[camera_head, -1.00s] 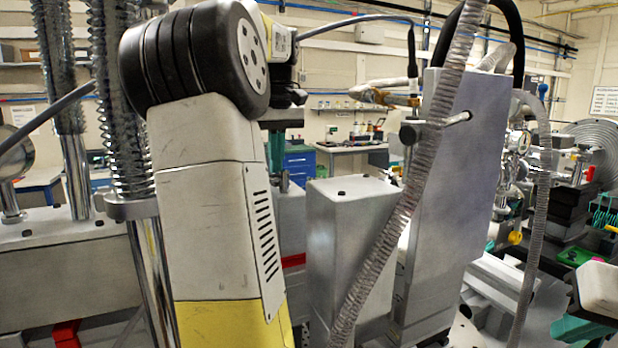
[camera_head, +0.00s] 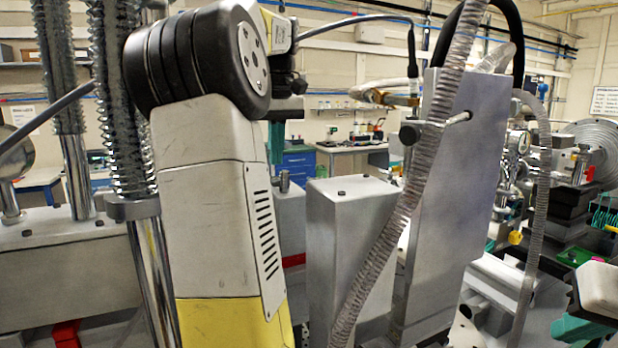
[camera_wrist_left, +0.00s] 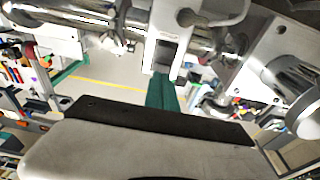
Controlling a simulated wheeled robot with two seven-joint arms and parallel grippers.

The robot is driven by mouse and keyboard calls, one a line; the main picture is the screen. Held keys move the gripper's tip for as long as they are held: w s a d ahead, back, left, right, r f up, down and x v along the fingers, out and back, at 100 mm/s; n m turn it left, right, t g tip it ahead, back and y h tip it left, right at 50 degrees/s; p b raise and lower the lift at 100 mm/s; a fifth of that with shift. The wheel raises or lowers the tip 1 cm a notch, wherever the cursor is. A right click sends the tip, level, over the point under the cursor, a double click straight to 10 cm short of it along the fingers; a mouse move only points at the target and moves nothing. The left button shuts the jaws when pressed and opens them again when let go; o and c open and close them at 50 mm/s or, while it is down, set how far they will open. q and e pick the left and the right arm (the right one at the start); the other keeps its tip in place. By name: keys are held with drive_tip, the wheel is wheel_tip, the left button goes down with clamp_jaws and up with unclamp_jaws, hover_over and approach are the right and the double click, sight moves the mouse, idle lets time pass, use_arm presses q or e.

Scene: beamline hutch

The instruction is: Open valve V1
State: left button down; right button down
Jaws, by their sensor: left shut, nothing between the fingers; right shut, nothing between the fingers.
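My left gripper (camera_head: 276,142) shows in the head view only as a teal piece below the dark wrist, partly hidden behind my own white and yellow arm. In the left wrist view its teal fingers (camera_wrist_left: 162,92) are together, with nothing seen between them. A pale block with a dark slot (camera_wrist_left: 167,55) appears just above them; I cannot tell whether they touch. My right gripper (camera_head: 580,330) is at the lower right of the head view, teal, partly cut off and shut. I cannot read a V1 label or tell which fitting is valve V1.
A tall grey metal box (camera_head: 455,200) and a ribbed hose (camera_head: 400,215) stand right of my left arm. A shorter grey box (camera_head: 345,240) is beside them. Steel pipework (camera_wrist_left: 85,30) crosses the left wrist view. A round metal part (camera_wrist_left: 300,85) is at its right.

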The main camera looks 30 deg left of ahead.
sight(276, 177)
use_arm(q)
drive_tip(key=shift+r, duration=2.15)
drive_tip(key=shift+s, duration=0.15)
